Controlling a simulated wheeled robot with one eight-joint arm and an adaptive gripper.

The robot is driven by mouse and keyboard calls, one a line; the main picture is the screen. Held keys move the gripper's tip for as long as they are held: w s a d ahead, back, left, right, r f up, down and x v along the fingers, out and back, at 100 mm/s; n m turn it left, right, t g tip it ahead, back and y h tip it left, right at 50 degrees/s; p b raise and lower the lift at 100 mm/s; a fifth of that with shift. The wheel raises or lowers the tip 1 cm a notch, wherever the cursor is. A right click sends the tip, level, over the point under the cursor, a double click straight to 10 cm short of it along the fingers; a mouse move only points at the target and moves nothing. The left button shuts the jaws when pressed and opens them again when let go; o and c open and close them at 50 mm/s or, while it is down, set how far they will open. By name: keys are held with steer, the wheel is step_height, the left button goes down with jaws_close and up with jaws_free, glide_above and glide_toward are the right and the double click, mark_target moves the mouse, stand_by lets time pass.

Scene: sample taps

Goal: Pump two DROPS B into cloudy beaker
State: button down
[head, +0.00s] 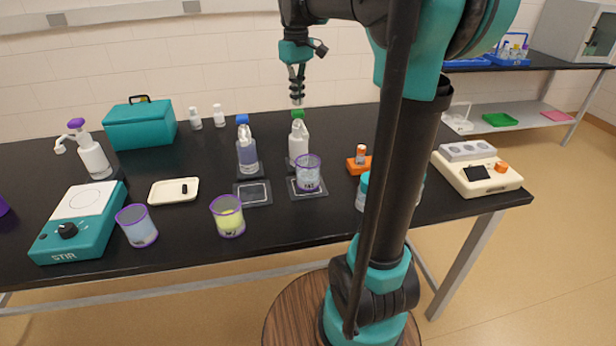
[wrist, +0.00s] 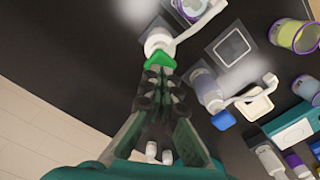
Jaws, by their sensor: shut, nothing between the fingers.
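A white bottle with a green pump head (head: 298,143) stands at the middle back of the table. My gripper (head: 297,101) is shut and empty, pointing down just above that green head; in the wrist view its tips (wrist: 163,75) reach the green head (wrist: 160,60). I cannot tell whether they touch. A purple-rimmed beaker (head: 308,175) with pale contents stands on a dark pad in front of that bottle. A blue-headed pump bottle (head: 246,150) stands to its left. Other purple-rimmed beakers hold yellow liquid (head: 228,218) and pale blue liquid (head: 138,226). Bottle labels are unreadable.
An empty dark pad (head: 254,193) lies before the blue-headed bottle. A white tray (head: 173,191), a teal stirrer (head: 78,225), a purple-headed pump bottle (head: 92,155) and a teal box (head: 141,125) are at left. An orange holder (head: 359,162) and a cream instrument (head: 476,172) are at right.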

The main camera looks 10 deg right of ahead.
step_height(320, 180, up, 6)
stand_by(0.9)
stand_by(0.3)
